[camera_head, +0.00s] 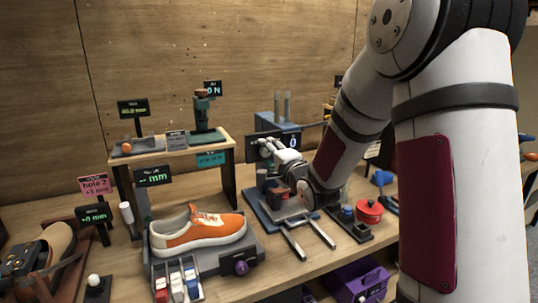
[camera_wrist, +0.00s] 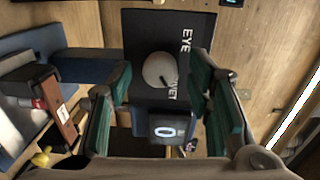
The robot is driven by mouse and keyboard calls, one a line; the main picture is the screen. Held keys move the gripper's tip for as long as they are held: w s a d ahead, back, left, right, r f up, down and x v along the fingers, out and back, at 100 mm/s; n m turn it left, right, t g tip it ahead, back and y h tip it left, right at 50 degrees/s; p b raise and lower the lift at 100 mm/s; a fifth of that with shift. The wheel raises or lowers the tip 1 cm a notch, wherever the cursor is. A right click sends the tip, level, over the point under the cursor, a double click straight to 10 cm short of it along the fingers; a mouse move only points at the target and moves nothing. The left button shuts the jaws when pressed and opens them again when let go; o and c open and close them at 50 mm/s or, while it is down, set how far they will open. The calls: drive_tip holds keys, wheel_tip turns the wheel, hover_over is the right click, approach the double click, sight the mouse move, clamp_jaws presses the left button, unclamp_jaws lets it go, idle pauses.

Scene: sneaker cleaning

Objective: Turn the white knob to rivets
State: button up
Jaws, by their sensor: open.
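The white knob (camera_wrist: 158,70) is round and sits on a black panel (camera_wrist: 145,28) in the wrist view. A dark pointer mark on it runs toward its lower right, near partly hidden lettering ending in "VET". Other lettering starting "EYE" is above that. My gripper (camera_wrist: 162,82) is open, its green-padded fingers on either side of the knob. I cannot tell whether they touch it.
An orange sneaker (camera_head: 197,233) rests on a grey stand left of my arm. A wooden shelf (camera_head: 190,147) with small devices is behind it. A red pot (camera_head: 369,211) and a blue tool (camera_head: 383,180) are at the right. A purple bin (camera_head: 358,282) is below the table edge.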

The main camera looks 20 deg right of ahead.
drive_tip(key=s, duration=0.7)
drive_tip(key=shift+s+r, duration=0.2)
drive_tip(key=shift+s, duration=0.05)
drive_tip(key=s+a+r+n+g+p, duration=0.1)
drive_tip(key=s+a+n+g, duration=0.2)
drive_tip(key=s, duration=0.8)
drive_tip(key=s+a+r+n+g+p, duration=0.1)
drive_tip(key=s+a+n+g, duration=0.3)
drive_tip(key=s+n, duration=0.4)
drive_tip(key=s+a+r+n+g+p, duration=0.1)
drive_tip(key=s+a+n+g, duration=0.2)
drive_tip(key=s, duration=1.3)
drive_tip(key=n+g, duration=0.3)
drive_tip(key=shift+a+p, duration=0.2)
drive_tip(key=shift+p, duration=0.15)
